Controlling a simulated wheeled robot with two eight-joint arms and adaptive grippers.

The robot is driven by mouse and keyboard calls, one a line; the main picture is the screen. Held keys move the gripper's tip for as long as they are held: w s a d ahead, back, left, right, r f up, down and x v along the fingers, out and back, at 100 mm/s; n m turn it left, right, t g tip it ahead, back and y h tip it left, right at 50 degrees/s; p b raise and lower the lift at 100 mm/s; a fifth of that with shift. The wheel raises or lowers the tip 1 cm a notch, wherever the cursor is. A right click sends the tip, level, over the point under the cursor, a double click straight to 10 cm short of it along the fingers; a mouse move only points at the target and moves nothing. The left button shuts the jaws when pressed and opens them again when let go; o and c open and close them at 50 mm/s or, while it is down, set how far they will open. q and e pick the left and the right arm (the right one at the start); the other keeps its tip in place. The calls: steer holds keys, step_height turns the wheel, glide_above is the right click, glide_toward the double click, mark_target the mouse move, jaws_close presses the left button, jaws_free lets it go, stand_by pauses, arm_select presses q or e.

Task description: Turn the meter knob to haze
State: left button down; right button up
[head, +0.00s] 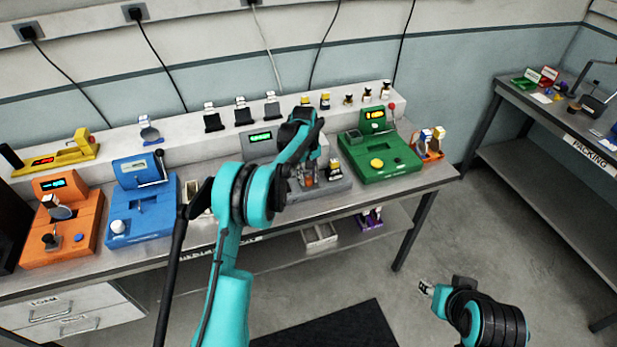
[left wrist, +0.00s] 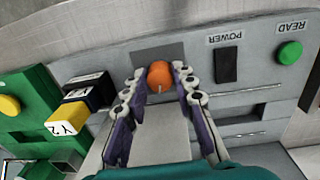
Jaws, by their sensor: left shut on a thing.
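The grey meter (head: 262,146) stands on the bench between the blue and green devices, with a lit green display. It also shows in the left wrist view (left wrist: 275,105), with upside-down labels POWER and READ. Its orange knob (left wrist: 159,75) has a pale pointer line. My left gripper (left wrist: 158,88) is shut on the knob, a fingertip on each side. In the head view the gripper (head: 308,178) is partly hidden by my arm. The knob's setting labels, including haze, are not readable. My right gripper (head: 427,288) hangs low at the right, away from the bench; its jaws are too small to judge.
On the meter are a black power switch (left wrist: 227,66) and a green button (left wrist: 290,52). A yellow-and-black block marked Y2 (left wrist: 80,103) stands close beside the gripper. The green device (head: 400,167) is right of the meter, the blue one (head: 128,205) left.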

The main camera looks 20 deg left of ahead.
mark_target(306, 178)
arm_select(q)
steer(key=m, duration=0.6)
steer(key=shift+m, duration=0.3)
stand_by(0.5)
steer(key=c, duration=1.2)
jaws_free()
steer(key=shift+r, duration=0.1)
steer(key=r, duration=1.2)
steer(key=shift+a, duration=0.35)
steer(key=shift+f, duration=0.1)
